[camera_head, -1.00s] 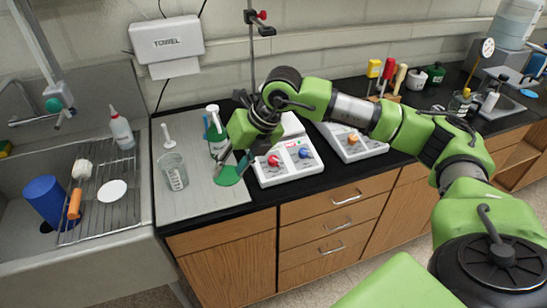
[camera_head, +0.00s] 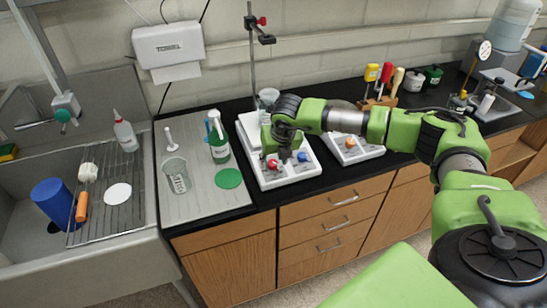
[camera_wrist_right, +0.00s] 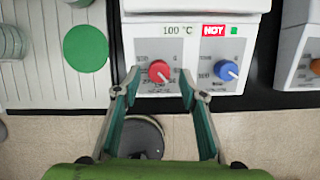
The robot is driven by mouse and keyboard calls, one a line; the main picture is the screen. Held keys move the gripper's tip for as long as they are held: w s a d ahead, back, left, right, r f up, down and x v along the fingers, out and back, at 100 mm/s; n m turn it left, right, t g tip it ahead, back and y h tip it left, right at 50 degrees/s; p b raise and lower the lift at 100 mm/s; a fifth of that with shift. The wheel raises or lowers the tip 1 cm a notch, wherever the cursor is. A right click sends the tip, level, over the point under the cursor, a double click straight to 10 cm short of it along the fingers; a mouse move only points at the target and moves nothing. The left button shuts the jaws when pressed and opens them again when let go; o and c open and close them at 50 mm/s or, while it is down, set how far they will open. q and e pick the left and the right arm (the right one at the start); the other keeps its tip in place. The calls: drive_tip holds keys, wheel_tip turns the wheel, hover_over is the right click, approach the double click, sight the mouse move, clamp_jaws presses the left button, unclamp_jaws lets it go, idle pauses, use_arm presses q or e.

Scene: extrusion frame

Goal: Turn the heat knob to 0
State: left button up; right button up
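A white hot plate (camera_head: 292,178) stands on the black counter, with a red knob (camera_head: 272,163) and a blue knob (camera_head: 302,156) on its front panel. In the right wrist view, its display (camera_wrist_right: 177,30) reads 100 °C beside a red HOT sign. My right gripper (camera_head: 285,153) is over the panel. In the wrist view its two fingers (camera_wrist_right: 160,80) are apart, one on each side of the red knob (camera_wrist_right: 159,71), with nothing held. I cannot tell if they touch it. The blue knob (camera_wrist_right: 227,70) is right of the fingers. My left gripper is not in view.
A green disc (camera_head: 228,178) and a green bottle (camera_head: 218,140) are left of the hot plate, with a beaker (camera_head: 176,178) farther left. A second device with an orange knob (camera_head: 350,143) stands to the right. A stand rod (camera_head: 252,70) rises behind.

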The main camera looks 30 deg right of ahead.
drive_tip(key=shift+x, duration=1.1)
clamp_jaws()
